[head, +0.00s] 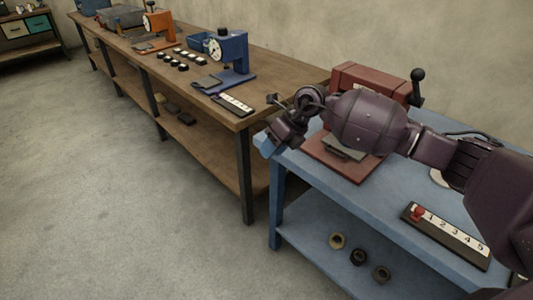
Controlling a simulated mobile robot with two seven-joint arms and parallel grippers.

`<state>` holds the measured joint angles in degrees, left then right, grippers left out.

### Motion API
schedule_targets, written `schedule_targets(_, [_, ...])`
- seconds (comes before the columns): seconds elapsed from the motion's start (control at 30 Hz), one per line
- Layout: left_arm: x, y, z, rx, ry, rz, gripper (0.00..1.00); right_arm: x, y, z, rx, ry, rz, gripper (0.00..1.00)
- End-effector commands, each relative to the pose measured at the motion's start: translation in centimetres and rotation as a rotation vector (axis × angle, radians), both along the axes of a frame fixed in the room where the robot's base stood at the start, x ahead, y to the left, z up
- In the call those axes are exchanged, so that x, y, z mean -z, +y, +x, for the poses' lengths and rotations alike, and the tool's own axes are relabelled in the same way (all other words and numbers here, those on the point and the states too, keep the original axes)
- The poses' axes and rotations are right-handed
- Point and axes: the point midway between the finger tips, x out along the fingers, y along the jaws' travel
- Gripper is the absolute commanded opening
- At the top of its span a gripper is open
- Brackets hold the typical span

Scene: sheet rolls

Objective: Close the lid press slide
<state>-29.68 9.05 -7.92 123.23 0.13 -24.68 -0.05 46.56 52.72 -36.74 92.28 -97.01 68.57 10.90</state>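A dark red press (370,78) stands on the blue table, with a black-knobbed lever (417,80) at its right. A grey plate (345,148) sits low on its red base (340,162), in front of the body. My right arm crosses in front of the press and hides much of its middle, so I cannot tell how far the slide is in or out. My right gripper (282,117) is left of the press, above the table's left corner, apart from the grey plate. It holds nothing that I can see; its finger gap is unclear. My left gripper is not in view.
The blue table (375,205) carries a numbered strip (445,234) with a red marker. Several rings lie on its lower shelf (310,240). A wooden bench (255,75) at the left holds a blue press (232,60) and an orange press (160,28). The floor at left is clear.

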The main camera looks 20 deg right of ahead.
Motion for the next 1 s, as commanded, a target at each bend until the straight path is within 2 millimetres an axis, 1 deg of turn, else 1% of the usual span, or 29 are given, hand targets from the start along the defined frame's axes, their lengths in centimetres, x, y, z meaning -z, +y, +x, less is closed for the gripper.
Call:
schedule_targets(0.03, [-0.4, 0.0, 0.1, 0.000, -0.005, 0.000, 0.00, 0.1, 0.6, -0.7, -0.003, 0.008, 0.022, 0.36])
schedule_targets(0.1, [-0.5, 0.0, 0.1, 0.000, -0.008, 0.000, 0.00, 0.3, 1.2, -1.3, -0.007, 0.020, 0.046, 0.36])
schedule_targets(0.3, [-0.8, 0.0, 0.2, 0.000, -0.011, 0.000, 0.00, 0.8, 2.3, -2.5, -0.011, 0.041, 0.091, 0.36])
schedule_targets(0.8, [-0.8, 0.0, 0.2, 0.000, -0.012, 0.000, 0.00, 0.9, 2.5, -2.8, -0.010, 0.046, 0.100, 0.36])
schedule_targets(0.87, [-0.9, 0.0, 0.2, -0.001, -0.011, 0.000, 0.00, 0.6, 2.6, -2.6, -0.012, 0.041, 0.100, 0.36])
schedule_targets(0.93, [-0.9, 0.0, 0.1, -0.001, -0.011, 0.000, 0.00, -0.5, 3.1, -2.1, -0.021, 0.023, 0.103, 0.36])
schedule_targets(0.97, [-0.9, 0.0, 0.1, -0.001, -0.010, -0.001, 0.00, -1.2, 3.8, -1.8, -0.030, 0.011, 0.110, 0.36])
schedule_targets(1.0, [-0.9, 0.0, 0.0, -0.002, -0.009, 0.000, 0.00, -2.3, 5.1, -1.4, -0.049, -0.006, 0.121, 0.36])
